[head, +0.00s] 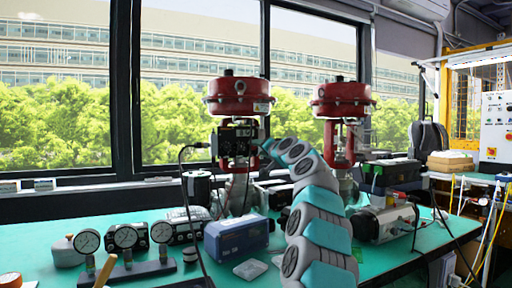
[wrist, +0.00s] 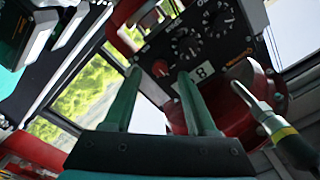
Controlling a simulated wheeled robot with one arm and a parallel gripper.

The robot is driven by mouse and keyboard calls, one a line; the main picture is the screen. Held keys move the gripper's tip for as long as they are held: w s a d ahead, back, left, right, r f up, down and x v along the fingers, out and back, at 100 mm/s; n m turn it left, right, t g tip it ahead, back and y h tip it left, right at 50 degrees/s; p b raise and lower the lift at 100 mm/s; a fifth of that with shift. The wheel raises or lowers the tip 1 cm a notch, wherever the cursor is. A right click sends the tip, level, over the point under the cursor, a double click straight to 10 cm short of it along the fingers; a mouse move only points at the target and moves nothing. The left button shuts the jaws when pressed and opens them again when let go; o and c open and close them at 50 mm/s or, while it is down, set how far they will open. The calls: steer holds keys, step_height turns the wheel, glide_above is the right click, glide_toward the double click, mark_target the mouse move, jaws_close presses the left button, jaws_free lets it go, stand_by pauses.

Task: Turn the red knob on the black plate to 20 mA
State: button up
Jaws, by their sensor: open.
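In the wrist view the black plate (wrist: 212,42) shows at upper right, tilted in the picture, with several dark dials and a white label marked 8. The red knob (wrist: 160,68) is small and sits near the plate's left edge. My gripper (wrist: 160,73) is open, with two green fingers pointing at the plate. The knob shows between the fingertips, and no contact is visible. In the head view the black plate (head: 234,141) is mounted below the left red valve actuator (head: 237,92), with my arm's end close at its right. The knob's setting is too small to read.
A second red actuator (head: 343,97) stands to the right. A cable with a metal connector (wrist: 256,106) lies right of my fingers in the wrist view. Gauges (head: 125,237), a blue box (head: 237,238) and other devices crowd the green table (head: 400,258).

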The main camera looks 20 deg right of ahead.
mark_target(253, 147)
steer(key=shift+w+r+p, duration=0.1)
steer(key=shift+w+p, duration=0.35)
steer(key=shift+w, duration=0.85)
steer(key=shift+c, duration=0.3)
jaws_close()
